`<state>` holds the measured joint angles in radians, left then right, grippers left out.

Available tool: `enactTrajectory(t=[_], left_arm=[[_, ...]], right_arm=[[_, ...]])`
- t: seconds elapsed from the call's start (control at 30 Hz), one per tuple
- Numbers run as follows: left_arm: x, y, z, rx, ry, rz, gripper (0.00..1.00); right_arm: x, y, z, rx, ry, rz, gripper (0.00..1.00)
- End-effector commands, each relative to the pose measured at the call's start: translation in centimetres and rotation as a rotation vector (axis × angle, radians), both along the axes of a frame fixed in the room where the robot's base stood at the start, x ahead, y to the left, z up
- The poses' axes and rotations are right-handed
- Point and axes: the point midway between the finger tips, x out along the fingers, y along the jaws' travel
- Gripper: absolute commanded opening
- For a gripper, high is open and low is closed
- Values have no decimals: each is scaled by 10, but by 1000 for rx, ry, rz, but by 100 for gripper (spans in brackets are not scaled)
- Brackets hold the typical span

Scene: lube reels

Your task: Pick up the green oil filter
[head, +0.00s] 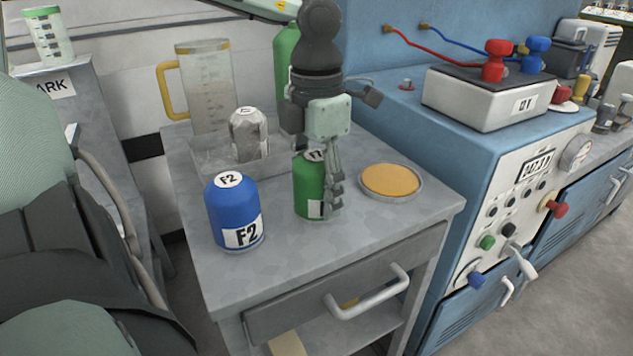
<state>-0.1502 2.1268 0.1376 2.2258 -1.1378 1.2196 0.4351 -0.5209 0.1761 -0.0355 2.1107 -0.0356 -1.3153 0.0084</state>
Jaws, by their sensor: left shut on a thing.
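The green oil filter (308,188) stands upright on the grey cabinet top, between the blue filter and the round orange pad. Its top label is partly covered by my gripper. My left gripper (328,185) reaches down from above and is shut on the green filter, with a finger along its right side. The other finger is mostly hidden. The filter's base looks to be at the cabinet top; I cannot tell whether there is a gap under it. My right gripper is not in view.
A blue filter marked F2 (234,212) stands to the left. Behind are a silver filter (248,135) in a shallow tray and a clear jug (205,85) with a yellow handle. An orange-filled dish (391,181) lies right. A blue machine (480,170) borders the cabinet.

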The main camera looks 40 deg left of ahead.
Motion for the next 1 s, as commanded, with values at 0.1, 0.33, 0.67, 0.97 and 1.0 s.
enactTrajectory(t=[0.1, 0.33, 0.67, 0.97, 1.0], left_arm=[[0, 0, 0, 0, 0, 0, 29], [0, 0, 1, 0, -2, 0, 20], [1, 0, 18, 1, -5, 1, 20], [2, 0, 96, 3, -10, 2, 20], [2, 1, 110, 3, -9, 3, 20]], right_arm=[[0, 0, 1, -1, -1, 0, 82], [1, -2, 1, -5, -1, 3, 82], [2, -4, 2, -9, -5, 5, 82], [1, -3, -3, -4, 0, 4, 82], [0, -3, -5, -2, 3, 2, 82]])
